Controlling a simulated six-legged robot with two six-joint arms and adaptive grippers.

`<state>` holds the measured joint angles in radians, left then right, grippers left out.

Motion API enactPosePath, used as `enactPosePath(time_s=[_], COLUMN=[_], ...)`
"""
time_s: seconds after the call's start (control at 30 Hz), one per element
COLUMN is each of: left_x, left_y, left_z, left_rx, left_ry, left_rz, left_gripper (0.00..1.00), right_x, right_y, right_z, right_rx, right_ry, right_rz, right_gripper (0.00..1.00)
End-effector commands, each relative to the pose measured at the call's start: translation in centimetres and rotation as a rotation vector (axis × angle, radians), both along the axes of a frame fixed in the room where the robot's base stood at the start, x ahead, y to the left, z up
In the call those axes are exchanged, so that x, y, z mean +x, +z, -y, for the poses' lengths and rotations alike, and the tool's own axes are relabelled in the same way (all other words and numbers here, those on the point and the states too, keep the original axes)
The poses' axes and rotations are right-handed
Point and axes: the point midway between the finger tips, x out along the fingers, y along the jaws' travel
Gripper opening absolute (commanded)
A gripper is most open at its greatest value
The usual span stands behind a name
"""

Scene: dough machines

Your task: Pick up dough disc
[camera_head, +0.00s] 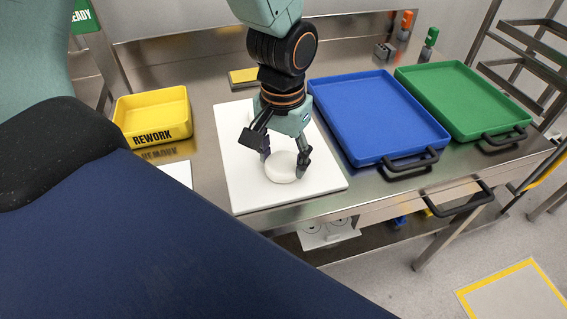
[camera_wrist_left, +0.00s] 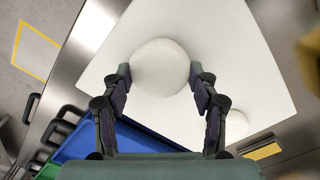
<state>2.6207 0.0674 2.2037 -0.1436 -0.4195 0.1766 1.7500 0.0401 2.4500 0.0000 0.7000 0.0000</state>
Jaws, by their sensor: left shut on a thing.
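A round, pale dough disc (camera_head: 281,168) is at the front part of a white board (camera_head: 244,195) on the steel table. My left gripper (camera_head: 284,163) points down over it, with one finger on each side, shut on the disc. In the left wrist view, the disc (camera_wrist_left: 160,66) sits between the two fingertips (camera_wrist_left: 160,75). It looks level and at or close to the board; a small gap beneath cannot be told. A second pale round piece (camera_wrist_left: 237,125) lies farther back on the board, partly hidden by a finger. My right gripper is not in view.
A yellow REWORK bin (camera_head: 152,116) stands left of the board. A blue tray (camera_head: 378,115) and a green tray (camera_head: 462,100), both with black handles, lie to the right. A yellow-edged block (camera_head: 243,77) is behind the board. A dark rack stands at far right.

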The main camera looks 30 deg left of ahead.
Motion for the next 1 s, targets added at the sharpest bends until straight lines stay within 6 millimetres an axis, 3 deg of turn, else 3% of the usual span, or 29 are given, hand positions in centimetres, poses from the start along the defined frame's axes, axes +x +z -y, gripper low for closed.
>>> enactPosePath(time_s=[0.17, 0.47, 0.8, 1.0], left_x=[0.2, 0.3, 0.4, 0.3], left_y=[0.0, 0.7, 7.2, 9.6], left_z=[0.0, -0.1, -0.1, 0.0], left_rx=[0.0, 0.0, 0.0, 0.0], left_ry=[0.0, 0.0, -0.001, 0.0], left_rz=[0.0, 0.001, 0.005, 0.002], left_gripper=[0.28, 0.28, 0.28, 0.28], right_x=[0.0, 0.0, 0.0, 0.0], right_y=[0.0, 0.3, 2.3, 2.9], right_z=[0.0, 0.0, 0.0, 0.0], right_rx=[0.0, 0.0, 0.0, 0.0], right_ry=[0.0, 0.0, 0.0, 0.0], right_rz=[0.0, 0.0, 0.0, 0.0], right_gripper=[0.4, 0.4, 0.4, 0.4])
